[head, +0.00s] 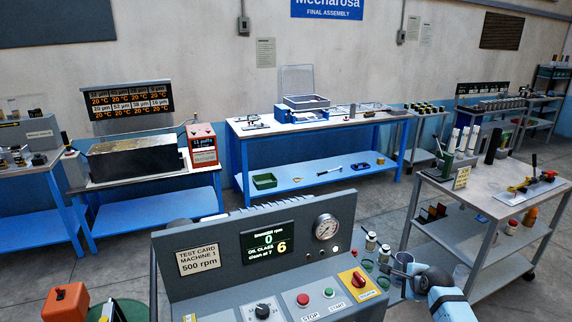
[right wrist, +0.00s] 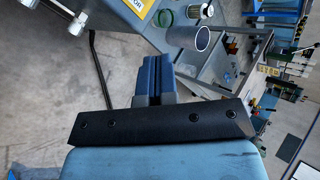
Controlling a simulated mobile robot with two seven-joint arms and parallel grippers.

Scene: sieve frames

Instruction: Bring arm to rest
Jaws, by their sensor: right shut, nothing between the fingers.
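My right gripper (head: 412,270) is at the lower right of the head view, beside the right end of the grey machine console (head: 290,245). In the right wrist view its two blue fingers (right wrist: 152,78) are together, with nothing between them. A pale cup (right wrist: 202,38), a green ring (right wrist: 166,17) and a small jar (right wrist: 201,9) show beyond the fingertips at the console edge, apart from them. My left gripper is not in view.
The console carries a gauge (head: 327,227), a red-and-yellow switch (head: 358,279) and push buttons. A grey cart (head: 457,191) with tools stands to the right. A blue workbench (head: 322,129) runs along the back wall. Grey floor lies open between them.

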